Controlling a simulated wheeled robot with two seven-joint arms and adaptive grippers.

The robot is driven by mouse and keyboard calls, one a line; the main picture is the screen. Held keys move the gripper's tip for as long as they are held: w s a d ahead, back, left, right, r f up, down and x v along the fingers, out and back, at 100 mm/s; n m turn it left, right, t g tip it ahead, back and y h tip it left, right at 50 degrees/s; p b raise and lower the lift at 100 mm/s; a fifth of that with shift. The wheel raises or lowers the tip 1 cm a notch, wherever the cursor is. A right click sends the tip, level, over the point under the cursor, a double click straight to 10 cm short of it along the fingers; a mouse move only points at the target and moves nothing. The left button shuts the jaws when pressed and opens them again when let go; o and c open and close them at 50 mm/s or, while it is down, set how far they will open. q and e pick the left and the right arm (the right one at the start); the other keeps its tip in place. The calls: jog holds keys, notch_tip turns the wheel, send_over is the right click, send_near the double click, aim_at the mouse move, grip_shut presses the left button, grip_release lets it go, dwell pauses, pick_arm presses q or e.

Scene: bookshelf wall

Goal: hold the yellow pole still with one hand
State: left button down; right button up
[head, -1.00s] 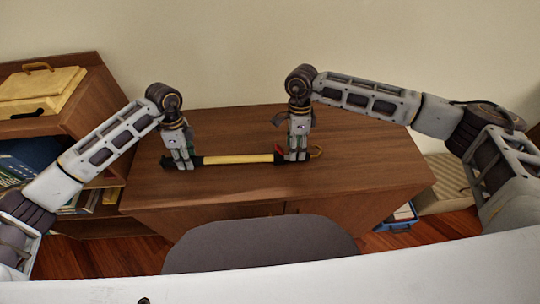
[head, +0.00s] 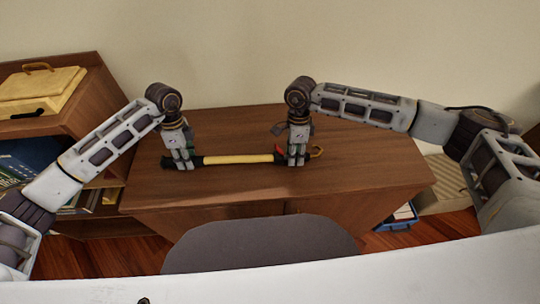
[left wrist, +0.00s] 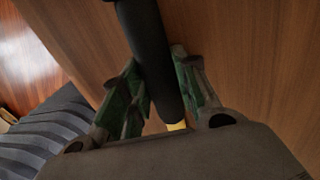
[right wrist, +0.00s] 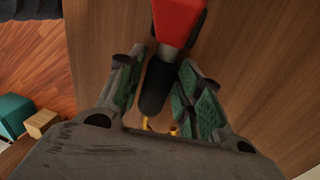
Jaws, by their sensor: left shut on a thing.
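The yellow pole (head: 238,159) is level above or on the brown cabinet top; I cannot tell if it touches. Its left end is black, and that black part also shows in the left wrist view (left wrist: 150,45). My left gripper (head: 182,165) is shut on the black left end. My right gripper (head: 297,161) is at the pole's right end, its fingers on both sides of a black part (right wrist: 156,88). Whether they press on it is not clear. A red part (right wrist: 178,20) sits beside that gripper.
The cabinet top (head: 365,165) is otherwise clear. A dark chair back (head: 260,245) stands in front of it. A shelf (head: 85,125) with a yellow box (head: 40,90) and books is at the left. A blue bin (head: 398,220) stands on the floor at the right.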

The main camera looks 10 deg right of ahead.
aim_at(347, 159)
grip_shut()
jog(key=shift+s+d, duration=0.15)
jog(key=shift+d, duration=3)
jog(key=shift+s+d, duration=0.15)
jog(key=shift+d, duration=2.95)
jog(key=shift+s+d, duration=0.15)
jog(key=shift+d, duration=3)
jog(key=o, duration=0.6)
grip_release()
jog(key=shift+a+r, duration=0.1)
jog(key=shift+w+r, duration=0.4)
jog(key=shift+r, duration=1.55)
jog(key=shift+w+r, duration=0.4)
jog(key=shift+r, duration=1.5)
jog(key=shift+w+r, duration=0.4)
jog(key=shift+r, duration=1.55)
